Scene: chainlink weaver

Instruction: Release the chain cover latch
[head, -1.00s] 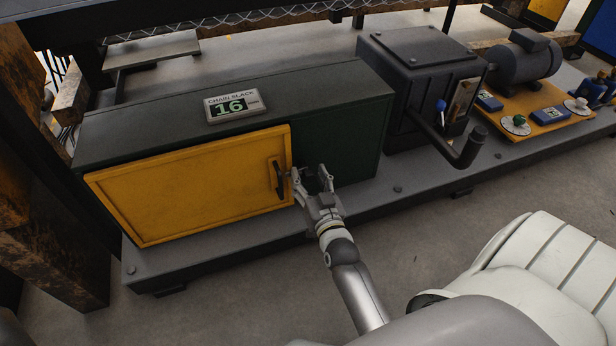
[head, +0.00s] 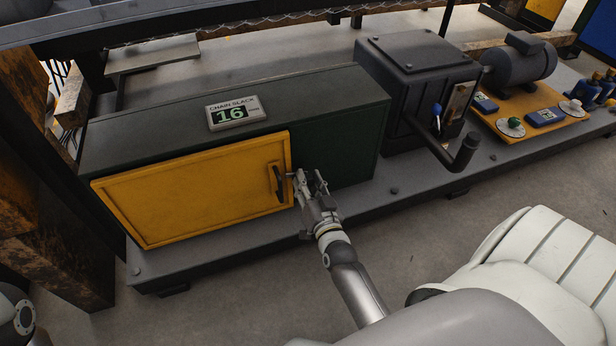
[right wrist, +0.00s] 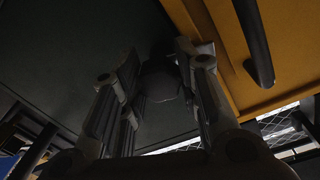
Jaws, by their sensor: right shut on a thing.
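The yellow chain cover door (head: 190,190) is shut on the front of the dark green housing (head: 345,125). A dark bar handle (head: 277,183) stands upright near its right edge; the handle also shows in the right wrist view (right wrist: 255,40). My right gripper (head: 309,180) is just right of the door's edge, shut on the small dark latch. In the right wrist view the rounded dark latch (right wrist: 160,80) sits between the fingers, close to the door edge. The fingers hide much of the latch in the head view. My left gripper is out of view.
A display (head: 235,112) on the housing top reads 16 under "CHAIN SLACK". To the right is a dark box (head: 420,65) with a crank (head: 455,155), then a motor (head: 520,58) on a yellow plate. A rusty post (head: 50,220) stands at the left.

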